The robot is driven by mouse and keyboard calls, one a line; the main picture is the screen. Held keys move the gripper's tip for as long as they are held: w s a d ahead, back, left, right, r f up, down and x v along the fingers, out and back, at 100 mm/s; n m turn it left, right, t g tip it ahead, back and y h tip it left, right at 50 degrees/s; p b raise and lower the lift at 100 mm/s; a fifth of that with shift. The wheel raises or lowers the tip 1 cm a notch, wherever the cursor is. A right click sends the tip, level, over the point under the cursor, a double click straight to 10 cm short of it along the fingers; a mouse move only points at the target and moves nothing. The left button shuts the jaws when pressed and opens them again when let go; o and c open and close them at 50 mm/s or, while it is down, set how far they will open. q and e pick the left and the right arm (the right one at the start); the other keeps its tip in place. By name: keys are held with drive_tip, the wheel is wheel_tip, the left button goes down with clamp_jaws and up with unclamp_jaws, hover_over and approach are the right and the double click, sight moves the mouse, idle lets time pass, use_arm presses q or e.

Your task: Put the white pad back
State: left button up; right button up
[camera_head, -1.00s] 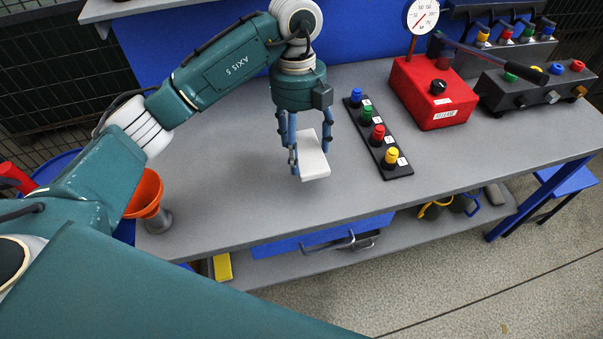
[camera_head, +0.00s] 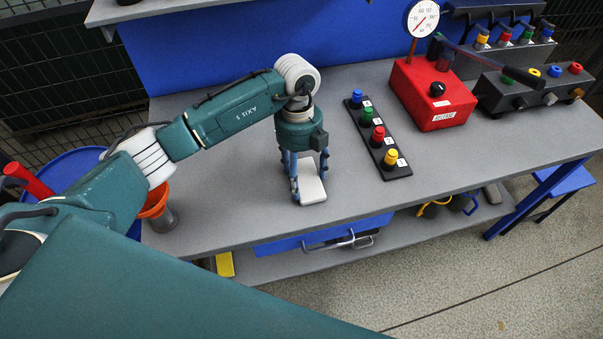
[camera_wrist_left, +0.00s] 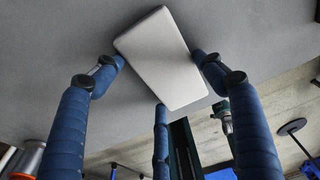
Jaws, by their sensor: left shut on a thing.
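The white pad (camera_head: 313,187) is a thin flat rectangle at or just above the grey bench top, near its front edge. I cannot tell whether it touches the bench. My left gripper (camera_head: 309,179) points down from above, its blue fingers shut on the pad. In the left wrist view the pad (camera_wrist_left: 165,60) lies between the fingertips, tilted in the picture, with the grey bench behind it. My right gripper is not in view.
A black strip with several coloured numbered knobs (camera_head: 377,137) lies right of the gripper. Beyond it stand a red box with a gauge (camera_head: 432,95) and a dark control box (camera_head: 520,95). An orange funnel (camera_head: 157,203) is at the left. The bench (camera_head: 235,190) is clear between.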

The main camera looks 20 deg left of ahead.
sight(300, 173)
use_arm(q)
drive_tip(key=shift+f, duration=0.2)
drive_tip(key=o, duration=1)
drive_tip(key=shift+r, duration=0.1)
drive_tip(key=shift+r, duration=0.1)
drive_tip(key=shift+r, duration=0.2)
drive_tip(key=r+b, duration=0.1)
drive_tip(key=r, duration=0.3)
drive_tip(key=w+r+b, duration=0.1)
drive_tip(key=r, duration=0.2)
drive_tip(key=a+r+b, duration=0.1)
drive_tip(key=r, duration=0.3)
drive_tip(key=shift+w+r, duration=0.25)
drive_tip(key=shift+r, duration=0.05)
